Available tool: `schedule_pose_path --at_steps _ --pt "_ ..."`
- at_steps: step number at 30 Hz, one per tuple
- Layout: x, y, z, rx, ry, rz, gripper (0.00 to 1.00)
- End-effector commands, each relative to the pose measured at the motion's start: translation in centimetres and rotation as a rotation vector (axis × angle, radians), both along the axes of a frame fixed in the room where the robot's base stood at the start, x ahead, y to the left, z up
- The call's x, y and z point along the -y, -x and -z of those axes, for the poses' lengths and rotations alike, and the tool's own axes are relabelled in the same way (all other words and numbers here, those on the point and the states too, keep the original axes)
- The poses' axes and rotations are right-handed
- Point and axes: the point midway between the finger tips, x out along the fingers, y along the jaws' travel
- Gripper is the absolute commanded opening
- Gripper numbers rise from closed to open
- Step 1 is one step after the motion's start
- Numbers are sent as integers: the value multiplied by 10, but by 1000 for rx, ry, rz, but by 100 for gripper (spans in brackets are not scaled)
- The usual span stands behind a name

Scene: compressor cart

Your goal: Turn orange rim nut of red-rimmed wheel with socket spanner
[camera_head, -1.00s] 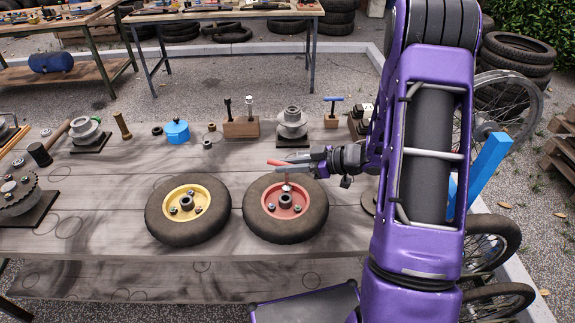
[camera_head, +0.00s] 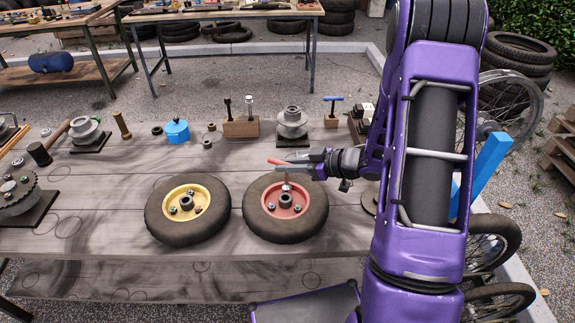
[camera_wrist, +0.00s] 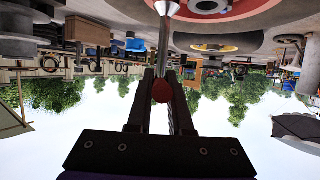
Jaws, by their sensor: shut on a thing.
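The red-rimmed wheel (camera_head: 318,212) lies flat on the workbench, with a dark hub and several nuts on its red rim. My gripper (camera_head: 296,164) is above the far side of this rim, reaching in from the right. It is shut on the socket spanner, whose red handle (camera_head: 277,162) sticks out left of the fingers. In the wrist view the red handle end (camera_wrist: 160,91) sits between the fingers, and the metal shaft (camera_wrist: 166,8) runs toward the red rim (camera_wrist: 205,5). The spanner's lower end is at the rim's far nut position; I cannot make out the orange nut or whether the socket is seated.
A yellow-rimmed wheel (camera_head: 157,217) lies just left. Behind stand a wooden tool block (camera_head: 241,128), a grey pulley-like part on a stand (camera_head: 292,122), a blue pot (camera_head: 176,131) and a block with a blue-handled tool (camera_head: 333,122). The bench front is clear.

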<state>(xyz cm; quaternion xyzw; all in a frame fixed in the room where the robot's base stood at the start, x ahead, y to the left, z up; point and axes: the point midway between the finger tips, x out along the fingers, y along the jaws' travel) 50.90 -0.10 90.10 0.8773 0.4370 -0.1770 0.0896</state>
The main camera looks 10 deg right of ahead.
Motion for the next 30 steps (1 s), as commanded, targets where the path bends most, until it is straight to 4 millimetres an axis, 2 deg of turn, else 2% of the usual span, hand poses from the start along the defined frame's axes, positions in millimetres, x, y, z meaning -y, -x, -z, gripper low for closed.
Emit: schedule_pose_path --at_steps 4,14,24,30 --pt "-1 0 0 0 -1 88 0" --pt "0 0 0 1 0 108 0" --pt "-1 0 1 2 -1 282 0" --pt "0 0 0 0 0 307 0"
